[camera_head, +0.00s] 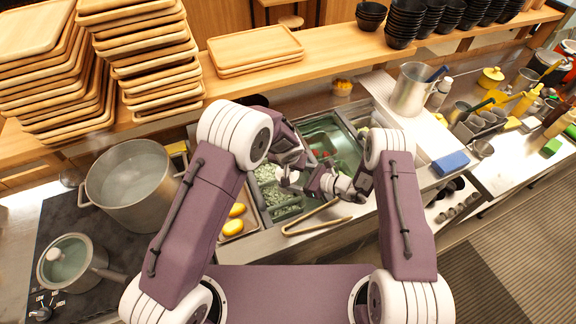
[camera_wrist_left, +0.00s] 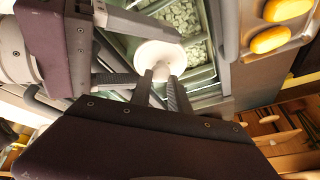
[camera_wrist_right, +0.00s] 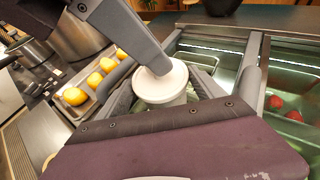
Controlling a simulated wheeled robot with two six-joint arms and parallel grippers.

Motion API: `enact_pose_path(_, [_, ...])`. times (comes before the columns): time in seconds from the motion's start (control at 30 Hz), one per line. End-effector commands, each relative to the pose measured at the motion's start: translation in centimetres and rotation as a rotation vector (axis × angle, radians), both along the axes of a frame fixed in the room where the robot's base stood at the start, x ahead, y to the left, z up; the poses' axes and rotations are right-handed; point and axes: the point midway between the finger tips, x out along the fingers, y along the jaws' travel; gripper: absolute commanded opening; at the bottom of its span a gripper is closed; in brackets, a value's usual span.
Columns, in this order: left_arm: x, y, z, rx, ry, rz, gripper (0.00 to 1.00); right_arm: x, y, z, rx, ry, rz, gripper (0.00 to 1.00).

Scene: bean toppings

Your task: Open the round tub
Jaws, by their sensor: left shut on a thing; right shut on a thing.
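The round tub is white with a round top. In the right wrist view the tub (camera_wrist_right: 163,88) sits between the fingers of my right gripper (camera_wrist_right: 165,98), which is shut on it. One finger of my left gripper reaches down over its top there. In the left wrist view a white round disc of the tub (camera_wrist_left: 160,54) shows at the fingertips of my left gripper (camera_wrist_left: 159,78), which is shut on a narrow part at its middle. In the head view my left gripper (camera_head: 292,168) and right gripper (camera_head: 330,184) meet above the counter bins and largely hide the tub.
Sunken bins (camera_head: 338,140) with green and red food lie below my grippers. Tongs (camera_head: 316,220) and a tray of yellow food (camera_head: 232,228) lie nearby. A large pot (camera_head: 133,190) and a saucepan (camera_head: 75,262) stand at left. Stacked wooden trays (camera_head: 150,60) fill the shelf behind.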

Motion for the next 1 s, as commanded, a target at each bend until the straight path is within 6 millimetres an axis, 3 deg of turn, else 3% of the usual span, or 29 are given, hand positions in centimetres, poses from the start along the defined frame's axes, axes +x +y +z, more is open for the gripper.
enact_pose_path(0.03, [0.53, 0.14, 0.77, -0.02, -0.007, -0.001, 0.0, -0.47, -0.18, -0.74, -0.014, 0.02, -0.001, 0.04])
enact_pose_path(0.23, [0.48, 0.13, 1.41, -0.093, 0.019, -0.029, 0.0, -0.46, -0.19, -0.74, -0.013, 0.02, -0.001, 0.05])
enact_pose_path(0.73, [0.22, 0.01, 1.32, -0.113, 0.031, -0.047, 0.0, -0.26, -0.1, -0.48, -0.011, 0.012, 0.001, 0.04])
enact_pose_path(0.77, [0.23, 0.01, 1.31, -0.113, 0.031, -0.047, 0.04, -0.25, -0.09, -0.47, -0.011, 0.011, 0.0, 0.04])
enact_pose_path(0.83, [0.21, 0.0, 1.31, -0.113, 0.032, -0.047, 0.23, -0.22, -0.09, -0.44, -0.01, 0.01, 0.001, 0.04])
enact_pose_path(1.0, [0.18, 0.0, 1.28, -0.113, 0.032, -0.047, 0.23, -0.18, -0.08, -0.38, -0.01, 0.009, 0.001, 0.04])
